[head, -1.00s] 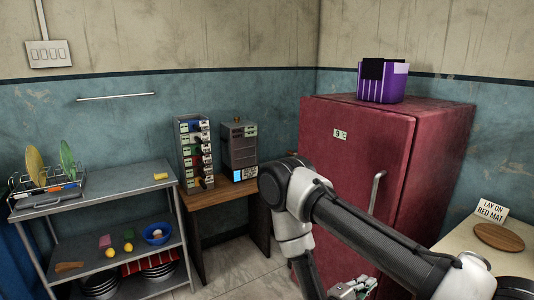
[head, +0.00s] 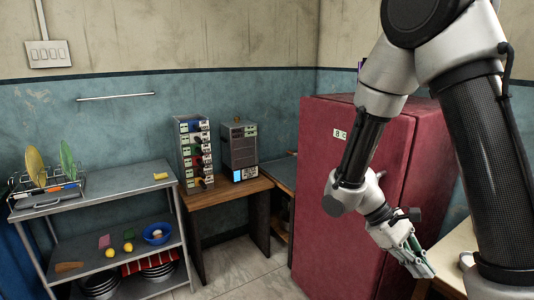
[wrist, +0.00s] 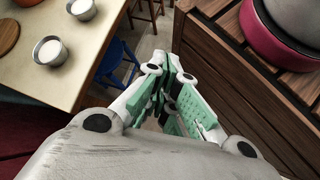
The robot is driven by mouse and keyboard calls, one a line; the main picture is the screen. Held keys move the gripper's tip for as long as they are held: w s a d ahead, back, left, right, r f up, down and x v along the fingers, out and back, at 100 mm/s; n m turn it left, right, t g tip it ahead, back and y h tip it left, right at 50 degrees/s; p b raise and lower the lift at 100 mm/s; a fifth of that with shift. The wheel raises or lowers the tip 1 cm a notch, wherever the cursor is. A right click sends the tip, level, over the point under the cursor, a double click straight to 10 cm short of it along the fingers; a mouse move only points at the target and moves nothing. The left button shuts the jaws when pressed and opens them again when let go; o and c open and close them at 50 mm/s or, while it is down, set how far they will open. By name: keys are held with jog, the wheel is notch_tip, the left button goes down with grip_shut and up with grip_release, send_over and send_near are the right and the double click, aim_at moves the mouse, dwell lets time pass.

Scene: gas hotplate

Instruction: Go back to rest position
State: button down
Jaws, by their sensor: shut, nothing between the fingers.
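My gripper (head: 424,268) hangs low at the right in the head view, in front of the red fridge (head: 345,200) and beside the light table. Its fingers point down. In the wrist view the green-padded fingers of my gripper (wrist: 165,92) are together with nothing held between them. My arm is folded, with its elbow high at the upper right, and it hides part of the fridge and most of the purple container on top.
A metal shelf (head: 110,189) and a wooden desk (head: 215,193) stand left. Floor (head: 240,268) is clear before the desk.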

jog(key=s+r+m+t+y, duration=0.2)
jog(key=r+t, duration=0.3)
jog(key=r, duration=0.5)
jog(key=s+d+r+m+t+y, duration=0.1)
jog(key=s+r+m+t+y, duration=0.2)
jog(key=r, duration=0.7)
jog(key=m+t+y, duration=0.1)
jog(key=t+y, duration=0.1)
jog(key=shift+d+y, duration=0.3)
jog(key=shift+s, duration=0.1)
